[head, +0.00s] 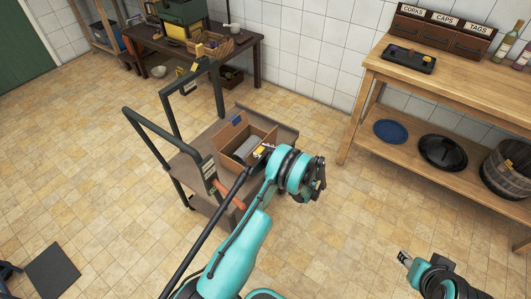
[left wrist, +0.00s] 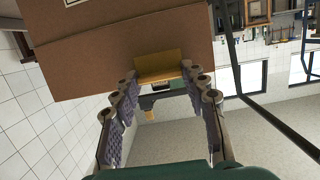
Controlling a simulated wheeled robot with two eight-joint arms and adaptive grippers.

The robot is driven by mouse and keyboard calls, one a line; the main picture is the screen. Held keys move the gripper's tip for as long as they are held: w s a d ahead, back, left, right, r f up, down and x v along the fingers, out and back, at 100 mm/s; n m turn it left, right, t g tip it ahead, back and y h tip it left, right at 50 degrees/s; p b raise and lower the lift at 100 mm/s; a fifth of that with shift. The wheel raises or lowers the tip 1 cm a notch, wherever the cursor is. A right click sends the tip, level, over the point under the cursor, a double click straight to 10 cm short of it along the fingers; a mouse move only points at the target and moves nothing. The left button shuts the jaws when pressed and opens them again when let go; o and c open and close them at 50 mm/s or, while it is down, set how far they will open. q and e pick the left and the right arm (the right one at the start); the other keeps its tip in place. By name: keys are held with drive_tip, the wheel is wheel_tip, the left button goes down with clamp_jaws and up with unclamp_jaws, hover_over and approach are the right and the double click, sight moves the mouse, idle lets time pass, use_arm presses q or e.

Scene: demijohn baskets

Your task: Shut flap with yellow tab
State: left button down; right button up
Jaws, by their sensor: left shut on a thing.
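An open cardboard box (head: 229,160) stands on the dark cart in the head view. The yellow tab (left wrist: 162,66) is on the edge of a brown flap (left wrist: 125,45), which fills the upper part of the left wrist view. My left gripper (left wrist: 158,72) is shut on the yellow tab, with one finger at each end of it. In the head view my left gripper (head: 264,151) is at the box's right side, partly hidden by my wrist. A blue tab (head: 237,119) shows on another raised flap. My right gripper (head: 404,258) is at the lower right, away from the box; its fingers are too small to judge.
The cart (head: 190,162) has a dark upright handle frame on its left. A wooden bench (head: 440,85) with a black tray (head: 408,58) stands at the right. A dark table (head: 155,43) stands at the back.

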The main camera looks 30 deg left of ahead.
use_arm(q)
drive_tip(key=a+h, duration=0.1)
drive_tip(key=a+r+h+p, duration=0.1)
drive_tip(key=shift+a+r+h+p, duration=0.1)
drive_tip(key=shift+h+p, duration=0.2)
drive_tip(key=shift+h, duration=0.1)
drive_tip(key=a+h+p, duration=0.1)
drive_tip(key=a+h, duration=0.1)
drive_tip(key=shift+w+r+h, duration=0.1)
drive_tip(key=shift+r+h, duration=0.05)
drive_tip(key=shift+h, duration=0.15)
drive_tip(key=a+h, duration=0.1)
drive_tip(key=h, duration=0.1)
drive_tip(key=a+f+h, duration=0.1)
drive_tip(key=a+h, duration=0.1)
drive_tip(key=a+f+h, duration=0.1)
drive_tip(key=a+h, duration=0.1)
drive_tip(key=h, duration=0.1)
drive_tip(key=shift+w+g, duration=0.2)
drive_tip(key=shift+g, duration=0.2)
drive_tip(key=shift+a+f+h, duration=0.45)
drive_tip(key=shift+h, duration=0.45)
drive_tip(key=shift+w+a+f+b, duration=0.1)
drive_tip(key=shift+a+f+b, duration=0.8)
drive_tip(key=shift+f, duration=0.15)
drive_tip(key=shift+a+f, duration=0.1)
